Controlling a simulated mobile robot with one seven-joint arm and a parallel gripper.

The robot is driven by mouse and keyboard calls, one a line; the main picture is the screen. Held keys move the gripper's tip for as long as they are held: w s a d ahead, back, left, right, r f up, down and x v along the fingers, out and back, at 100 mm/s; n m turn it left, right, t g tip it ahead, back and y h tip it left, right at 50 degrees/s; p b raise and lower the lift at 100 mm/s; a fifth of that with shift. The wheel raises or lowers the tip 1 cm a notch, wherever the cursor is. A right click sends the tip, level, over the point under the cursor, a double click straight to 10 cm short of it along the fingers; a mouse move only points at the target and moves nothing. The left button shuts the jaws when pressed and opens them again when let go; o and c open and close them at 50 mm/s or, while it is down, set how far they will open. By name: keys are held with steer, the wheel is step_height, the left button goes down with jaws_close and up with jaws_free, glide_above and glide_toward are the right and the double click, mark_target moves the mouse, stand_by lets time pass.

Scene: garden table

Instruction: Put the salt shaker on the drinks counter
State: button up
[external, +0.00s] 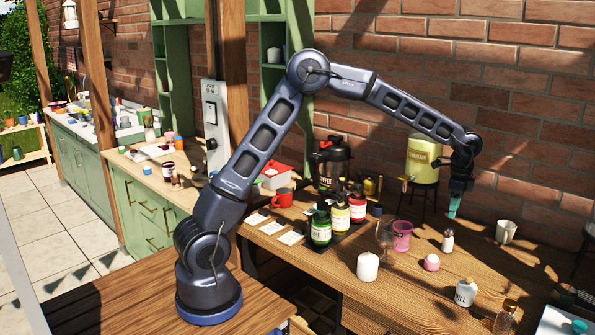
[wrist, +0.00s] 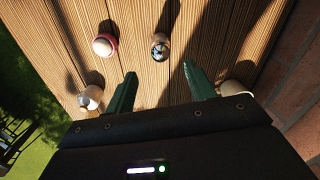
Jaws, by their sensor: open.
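A small white shaker with a dark metal top (external: 447,241), which looks like the salt shaker, stands upright on the wooden counter (external: 400,285). Its top shows in the wrist view (wrist: 160,47), ahead of and between the finger directions. My gripper (external: 454,208) points down above it, a little to its right and apart from it. In the wrist view my gripper (wrist: 160,88) has its two green fingers spread, with nothing between them. Coffee and drink vessels stand on the same wooden surface; no label marks the drinks counter.
Near the shaker stand a pink-and-white pot (external: 432,262), a white mug (external: 506,231), a lidded jar (external: 466,292), a pink glass (external: 402,236) and a candle (external: 367,267). Syrup bottles (external: 340,214), a coffee pot (external: 329,163) and a yellow dispenser (external: 424,158) stand behind.

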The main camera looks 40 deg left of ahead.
steer(key=s+a+r+n+t, duration=0.1)
steer(key=s+a+r+n, duration=0.1)
steer(key=s+a+r, duration=0.5)
steer(key=s+a+r+n+t+y, duration=0.1)
steer(key=s+a+r+n, duration=0.2)
steer(key=a, duration=0.7)
steer(key=s+a+r+n, duration=0.2)
steer(key=s+a+r, duration=0.3)
steer(key=a, duration=0.4)
steer(key=s+a+f+n+t, duration=0.1)
steer(key=s+a+n, duration=0.3)
steer(key=s+a, duration=0.5)
steer(key=s+a+n+t+h, duration=0.1)
steer(key=s+a+n, duration=0.3)
steer(key=s+a, duration=0.6)
steer(key=s, duration=0.4)
steer(key=shift+s+f+n+t, duration=0.15)
steer(key=shift+f+n+t, duration=0.15)
steer(key=shift+f+n, duration=0.1)
